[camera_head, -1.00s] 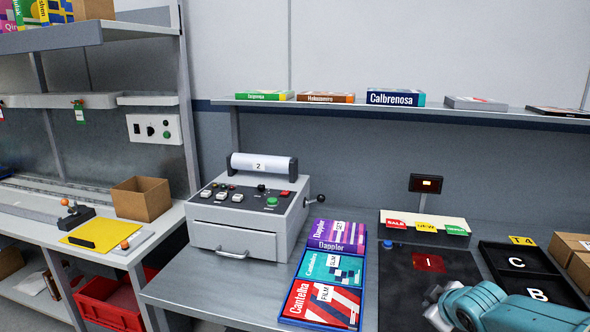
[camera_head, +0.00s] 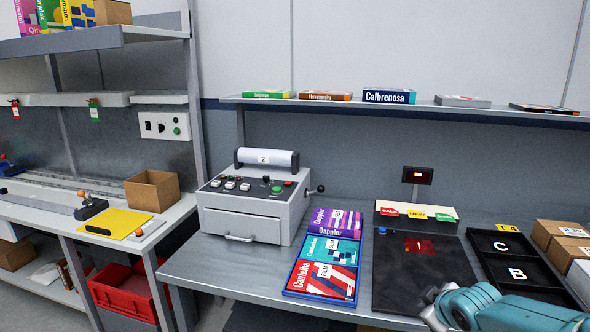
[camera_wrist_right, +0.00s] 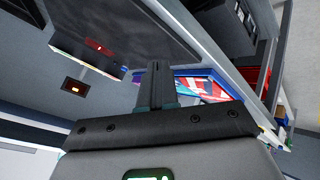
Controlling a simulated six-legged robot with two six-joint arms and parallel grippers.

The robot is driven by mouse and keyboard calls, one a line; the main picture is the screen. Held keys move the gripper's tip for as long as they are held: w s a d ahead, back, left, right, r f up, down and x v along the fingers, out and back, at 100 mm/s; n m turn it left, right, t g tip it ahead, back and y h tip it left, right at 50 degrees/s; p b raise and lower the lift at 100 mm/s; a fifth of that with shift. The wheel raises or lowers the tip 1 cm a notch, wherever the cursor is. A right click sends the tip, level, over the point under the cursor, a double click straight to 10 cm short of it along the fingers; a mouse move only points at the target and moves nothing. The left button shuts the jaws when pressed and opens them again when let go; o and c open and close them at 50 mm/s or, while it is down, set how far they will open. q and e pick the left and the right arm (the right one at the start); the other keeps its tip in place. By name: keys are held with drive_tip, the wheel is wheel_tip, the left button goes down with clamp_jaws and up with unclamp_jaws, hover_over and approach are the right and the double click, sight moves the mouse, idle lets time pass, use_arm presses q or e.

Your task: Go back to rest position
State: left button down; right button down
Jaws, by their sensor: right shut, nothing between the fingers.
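My right gripper (camera_head: 432,312) shows at the lower right of the head view, at the end of a teal arm, over the front edge of the dark mat (camera_head: 397,280). In the right wrist view its fingers (camera_wrist_right: 157,85) are together, with nothing between them. A blue tray (camera_head: 288,288) with several boxes, among them the red Cantelha box (camera_head: 320,279), lies left of the gripper, apart from it. My left gripper is not in view.
A grey machine (camera_head: 250,205) with a roller stands on the bench left of the tray. A black lettered tray (camera_head: 540,291) and cardboard boxes (camera_head: 555,232) are at the right. A shelf (camera_head: 440,109) runs above. A red crate (camera_head: 125,298) sits low at left.

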drive_tip(key=s+a+f+m+g+y, duration=0.2)
drive_tip(key=s+a+f, duration=0.4)
drive_tip(key=f, duration=0.4)
drive_tip(key=s+a+f+m+g+y, duration=0.2)
drive_tip(key=s+a+f, duration=0.4)
drive_tip(key=f, duration=0.5)
drive_tip(key=s+a+f+m+g, duration=0.2)
drive_tip(key=s+f, duration=0.3)
drive_tip(key=s, duration=0.5)
drive_tip(key=s+a+f+m+g, duration=0.2)
drive_tip(key=s+a+f+m, duration=0.2)
drive_tip(key=s, duration=0.7)
drive_tip(key=shift+s+f+g, duration=0.2)
drive_tip(key=shift+f+g, duration=0.1)
drive_tip(key=shift+f, duration=0.1)
